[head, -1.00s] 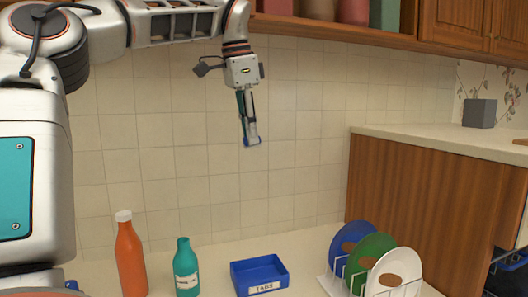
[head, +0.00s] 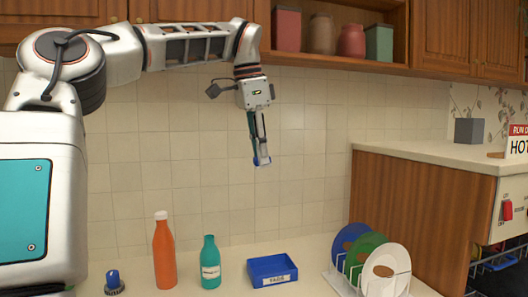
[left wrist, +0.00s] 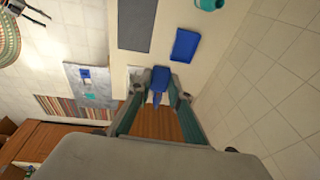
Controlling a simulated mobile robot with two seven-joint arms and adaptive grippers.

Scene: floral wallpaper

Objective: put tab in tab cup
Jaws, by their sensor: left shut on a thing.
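My left gripper (head: 261,160) is shut on a small blue tab, whose edge (head: 262,162) shows between the fingertips. In the left wrist view the blue tab (left wrist: 160,76) sits between the two fingertips, with a pointed end toward the palm. The tab cup is an open blue tray (head: 272,281) with a white label on its front, on the counter. The gripper hangs well above the counter, over the tray in the head view. The tray also shows in the left wrist view (left wrist: 185,45), apart from the held tab.
A teal bottle (head: 210,264) and an orange bottle (head: 164,256) stand left of the tray. A blue-topped object (head: 113,281) is farther left. A rack with blue, green and white plates (head: 385,268) stands to the right. A tiled wall (head: 320,180) is behind.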

